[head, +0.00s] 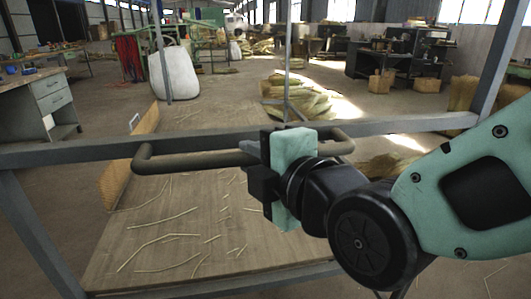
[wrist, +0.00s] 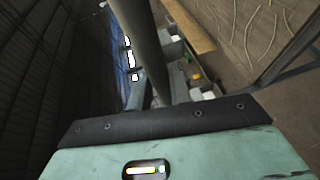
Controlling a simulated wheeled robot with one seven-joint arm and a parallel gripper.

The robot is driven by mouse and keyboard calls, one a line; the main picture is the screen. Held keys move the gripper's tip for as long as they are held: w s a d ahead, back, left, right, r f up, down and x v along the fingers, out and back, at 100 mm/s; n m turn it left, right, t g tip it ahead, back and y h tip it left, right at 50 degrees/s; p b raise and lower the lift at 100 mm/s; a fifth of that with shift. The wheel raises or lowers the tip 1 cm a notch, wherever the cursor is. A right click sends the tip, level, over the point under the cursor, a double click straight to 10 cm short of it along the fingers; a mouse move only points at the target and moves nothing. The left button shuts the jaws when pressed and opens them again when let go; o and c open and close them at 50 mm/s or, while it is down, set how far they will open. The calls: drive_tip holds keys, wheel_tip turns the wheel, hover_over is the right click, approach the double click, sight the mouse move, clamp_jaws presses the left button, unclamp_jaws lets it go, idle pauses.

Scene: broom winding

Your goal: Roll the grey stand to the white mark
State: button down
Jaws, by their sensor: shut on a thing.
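The grey stand is a metal frame (head: 80,151) with a wooden shelf (head: 180,235) and a thick grey push handle (head: 195,159) on its near bar. My gripper (head: 258,152) is shut on this handle, right of its middle. The handle also shows in the wrist view (wrist: 140,42), running up from the gripper's dark edge; the fingertips are hidden there. The stand's wheels are out of view. I cannot make out a white mark on the floor in either view.
Thin straws lie on the shelf, with a brown board (head: 116,183) at its left edge. A workbench (head: 45,100) stands left and a white sack (head: 174,73) further back. Straw bundles (head: 298,97) lie beyond the stand. Dark desks (head: 400,60) stand back right. Open floor shows between them.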

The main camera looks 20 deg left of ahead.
drive_tip(key=shift+s+d+f, duration=0.1)
drive_tip(key=shift+s+f, duration=0.35)
drive_tip(key=shift+s, duration=0.1)
drive_tip(key=c, duration=1.3)
unclamp_jaws()
drive_tip(key=shift+w+r, duration=0.15)
drive_tip(key=shift+d+r, duration=0.1)
drive_tip(key=shift+r, duration=0.05)
drive_tip(key=b+v, duration=0.2)
drive_tip(key=v, duration=0.9)
drive_tip(key=shift+s+d+b, duration=0.25)
drive_tip(key=shift+d+b, duration=0.05)
drive_tip(key=shift+b, duration=0.1)
